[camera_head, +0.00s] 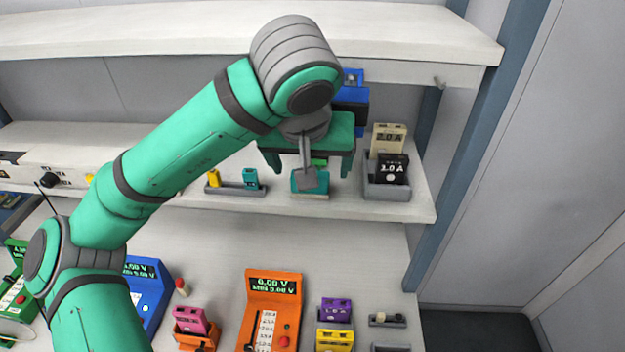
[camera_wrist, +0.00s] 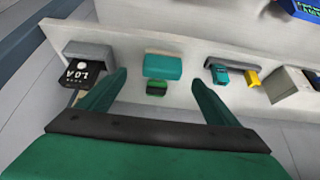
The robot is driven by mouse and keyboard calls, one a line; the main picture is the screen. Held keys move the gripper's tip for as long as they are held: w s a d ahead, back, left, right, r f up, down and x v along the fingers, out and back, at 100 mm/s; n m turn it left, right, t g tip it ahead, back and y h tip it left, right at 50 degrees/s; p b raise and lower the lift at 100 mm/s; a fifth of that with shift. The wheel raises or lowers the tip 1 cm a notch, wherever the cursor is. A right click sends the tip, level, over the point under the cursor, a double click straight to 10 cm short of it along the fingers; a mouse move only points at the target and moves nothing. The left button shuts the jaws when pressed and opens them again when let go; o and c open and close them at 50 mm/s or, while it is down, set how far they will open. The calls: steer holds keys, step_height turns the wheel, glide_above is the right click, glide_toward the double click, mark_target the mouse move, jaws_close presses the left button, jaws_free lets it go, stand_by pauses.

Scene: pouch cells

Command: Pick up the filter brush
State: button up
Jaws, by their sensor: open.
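My gripper (camera_head: 308,168) is above the shelf, pointing down, its two green fingers spread apart with nothing held between them. Below it on the shelf is a teal block (camera_head: 322,184) with a pale strip along its front edge. In the wrist view the teal block (camera_wrist: 163,67) lies between and beyond the fingertips (camera_wrist: 160,80). A small green and black piece (camera_wrist: 157,89) sits beside the block, nearer the palm; a bit of green also shows between the fingers in the head view. I cannot tell for certain which of these is the filter brush. A grey part hides some of the block in the head view.
A grey tray (camera_head: 387,193) with a black 1.0 A cell (camera_head: 391,169) and a beige cell (camera_head: 388,139) stands close on the right. A low tray (camera_head: 233,188) with yellow and teal pieces is on the left. An upper shelf (camera_head: 400,35) overhangs. Meters and cells crowd the bench below.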

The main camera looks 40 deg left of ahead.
steer(key=shift+s+a+x, duration=0.1)
steer(key=shift+x, duration=1.8)
steer(key=shift+s+a+x, duration=0.15)
steer(key=shift+x, duration=1.75)
steer(key=shift+c, duration=0.6)
steer(key=c, duration=1.1)
steer(key=shift+w+d+r, duration=0.1)
steer(key=shift+w+d, duration=0.05)
steer(key=shift+d, duration=0.05)
